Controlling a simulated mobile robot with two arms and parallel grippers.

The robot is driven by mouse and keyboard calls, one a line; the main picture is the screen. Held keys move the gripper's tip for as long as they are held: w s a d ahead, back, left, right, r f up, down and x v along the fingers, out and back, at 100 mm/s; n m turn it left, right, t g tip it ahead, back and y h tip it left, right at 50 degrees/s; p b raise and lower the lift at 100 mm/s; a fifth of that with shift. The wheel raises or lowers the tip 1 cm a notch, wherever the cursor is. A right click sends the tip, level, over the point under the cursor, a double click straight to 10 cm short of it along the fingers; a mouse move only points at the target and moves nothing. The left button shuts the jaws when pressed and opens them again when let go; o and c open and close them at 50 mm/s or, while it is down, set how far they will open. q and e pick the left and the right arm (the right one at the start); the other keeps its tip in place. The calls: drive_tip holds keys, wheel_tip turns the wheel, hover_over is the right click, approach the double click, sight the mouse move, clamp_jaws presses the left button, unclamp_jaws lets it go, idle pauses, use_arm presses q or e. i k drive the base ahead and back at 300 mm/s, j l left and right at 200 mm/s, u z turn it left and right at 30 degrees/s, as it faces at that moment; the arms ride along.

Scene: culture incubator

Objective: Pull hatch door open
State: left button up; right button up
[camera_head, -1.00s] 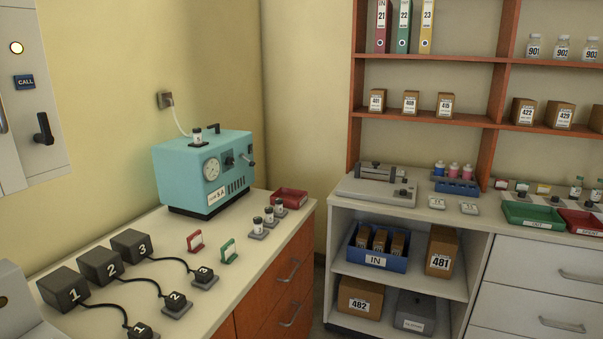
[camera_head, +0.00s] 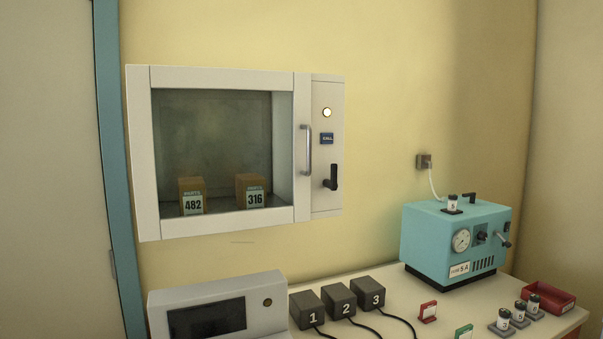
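The hatch door (camera_head: 222,76) is a white-framed glass door on the yellow wall, left of centre, and it looks shut. Its vertical grey bar handle (camera_head: 307,150) is on the right side of the frame. A white side panel (camera_head: 326,95) holds a lit round lamp (camera_head: 326,113), a blue CALL plate (camera_head: 327,139) and a black lever (camera_head: 331,179). Behind the glass stand two brown boxes, 482 (camera_head: 192,196) and 316 (camera_head: 253,192). Neither of my grippers shows in this view.
Below the hatch is a counter (camera_head: 400,305) with a grey device with a dark screen (camera_head: 217,310), black blocks 1, 2 and 3 (camera_head: 338,299), a teal machine (camera_head: 455,240) and a red tray (camera_head: 548,297). A teal door frame (camera_head: 112,170) is at the left.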

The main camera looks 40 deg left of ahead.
sight(141, 79)
drive_tip(key=k+u, duration=0.15)
drive_tip(key=u, duration=1.6)
